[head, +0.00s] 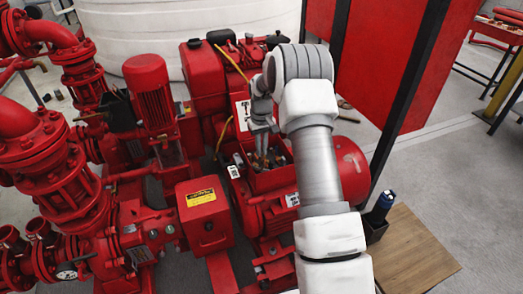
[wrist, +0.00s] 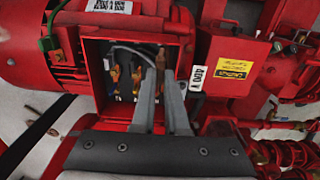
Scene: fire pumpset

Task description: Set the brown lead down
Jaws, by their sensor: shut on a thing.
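My gripper (head: 263,155) reaches down into the open red terminal box (head: 258,183) on top of the red motor. In the wrist view my gripper (wrist: 161,82) has its two grey fingers inside the box opening, shut on the brown lead (wrist: 160,62), which shows as a small brown strip at the tips. The lower part of the lead is hidden by the fingers. Several terminals with orange and blue parts (wrist: 125,76) sit to the left of it. A grey cable (wrist: 130,52) arches across the box. Whether the lead touches a terminal cannot be told.
A red box with a yellow label (head: 203,212) stands to the left. A red panel on a black post (head: 405,85) rises to the right. A dark holder with a blue-topped item (head: 379,217) is beside a wooden board (head: 415,250).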

